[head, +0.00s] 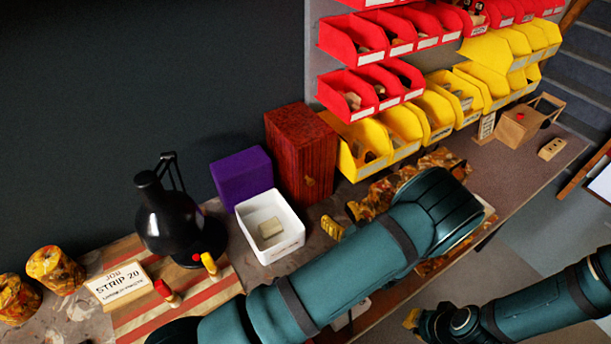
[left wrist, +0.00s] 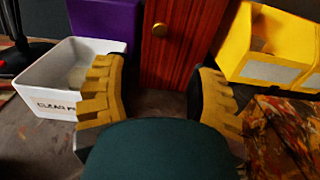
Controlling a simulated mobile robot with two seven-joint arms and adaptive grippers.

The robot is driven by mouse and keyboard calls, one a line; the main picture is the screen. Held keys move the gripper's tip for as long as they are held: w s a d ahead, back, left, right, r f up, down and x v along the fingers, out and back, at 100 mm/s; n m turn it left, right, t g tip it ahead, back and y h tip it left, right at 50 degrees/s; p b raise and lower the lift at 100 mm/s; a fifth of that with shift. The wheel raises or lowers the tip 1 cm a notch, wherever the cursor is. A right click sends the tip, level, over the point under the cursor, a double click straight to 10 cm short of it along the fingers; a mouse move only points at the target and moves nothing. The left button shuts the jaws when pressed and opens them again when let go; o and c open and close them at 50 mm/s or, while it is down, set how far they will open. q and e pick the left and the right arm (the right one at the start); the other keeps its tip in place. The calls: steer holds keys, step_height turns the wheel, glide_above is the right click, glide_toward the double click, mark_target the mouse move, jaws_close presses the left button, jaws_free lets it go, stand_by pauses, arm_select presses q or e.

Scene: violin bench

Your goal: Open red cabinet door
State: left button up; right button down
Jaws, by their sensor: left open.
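The red-brown wooden cabinet (head: 300,150) stands upright against the dark wall, and its door looks shut. Its small round brass knob (head: 310,181) is on the front; the cabinet (left wrist: 178,55) and knob (left wrist: 159,29) also show in the left wrist view. My left gripper (head: 338,222) is mostly hidden behind my own arm in the head view, with yellow finger parts showing in front of the cabinet. In the left wrist view its yellow fingers (left wrist: 158,76) are spread, empty and apart from the knob. My right gripper (head: 412,318) is low at the right, its jaws unclear.
A white bin (head: 284,246) and purple box (head: 242,176) stand left of the cabinet. Yellow bins (head: 362,150) are close on its right, with red bins (head: 352,92) above. A black lamp-like object (head: 172,218) stands further left. A patterned cloth (left wrist: 280,135) lies right of the left gripper.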

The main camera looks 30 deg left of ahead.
mark_target(308, 179)
arm_select(q)
steer(key=x, duration=1.3)
steer(key=shift+a, duration=0.25)
jaws_close()
